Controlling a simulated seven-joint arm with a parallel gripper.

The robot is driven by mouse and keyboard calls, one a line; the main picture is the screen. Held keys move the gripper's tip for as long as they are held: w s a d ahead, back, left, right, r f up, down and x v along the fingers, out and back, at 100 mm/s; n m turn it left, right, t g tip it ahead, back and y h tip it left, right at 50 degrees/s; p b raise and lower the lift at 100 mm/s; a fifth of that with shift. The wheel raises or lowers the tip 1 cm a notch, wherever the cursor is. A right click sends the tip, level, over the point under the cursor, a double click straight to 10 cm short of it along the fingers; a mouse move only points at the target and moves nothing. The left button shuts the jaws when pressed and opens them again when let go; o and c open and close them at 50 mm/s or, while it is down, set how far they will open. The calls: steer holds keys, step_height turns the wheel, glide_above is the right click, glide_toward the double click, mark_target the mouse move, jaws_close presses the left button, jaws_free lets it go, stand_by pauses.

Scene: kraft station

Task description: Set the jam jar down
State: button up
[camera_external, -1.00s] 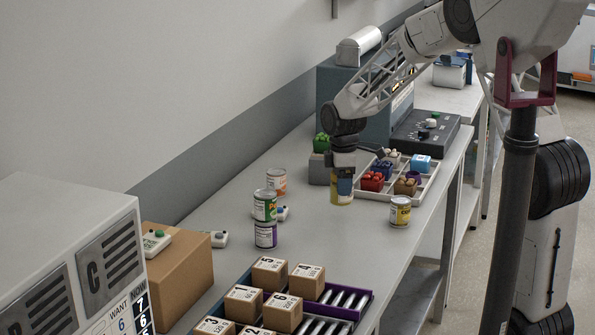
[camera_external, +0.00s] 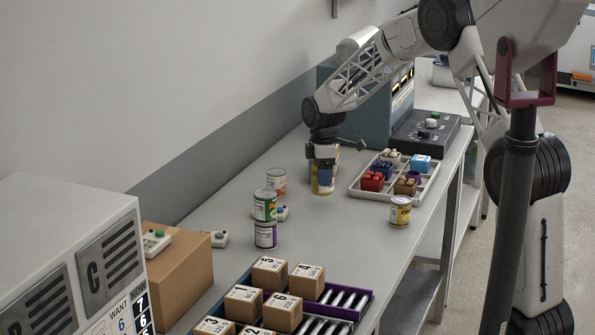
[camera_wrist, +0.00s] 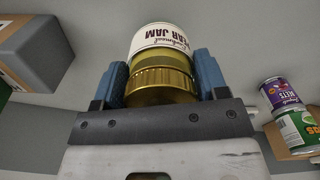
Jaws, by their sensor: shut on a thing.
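The jam jar (camera_wrist: 160,75) has a gold lid and a white label reading "PEAR JAM"; in the wrist view it sits between the two blue fingers of my gripper (camera_wrist: 162,80). In the external view my gripper (camera_external: 322,165) points down and is shut on the jar (camera_external: 322,186), which is upright at or just above the grey bench top. I cannot tell whether its bottom touches the bench (camera_external: 345,215). The fingers hide part of the jar.
Two stacked cans, green (camera_external: 265,207) over purple (camera_external: 266,236), stand left of the jar, with an orange-labelled can (camera_external: 276,181) behind. A yellow can (camera_external: 400,211) stands right. A divided tray (camera_external: 425,192) of small coloured items lies behind right.

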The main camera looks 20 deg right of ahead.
steer(key=shift+w, duration=0.4)
steer(key=shift+f, duration=1.75)
steer(key=o, duration=1.1)
steer(key=shift+f, duration=0.15)
steer(key=shift+o, duration=0.2)
step_height(320, 180, up, 12)
steer(key=shift+r, duration=0.15)
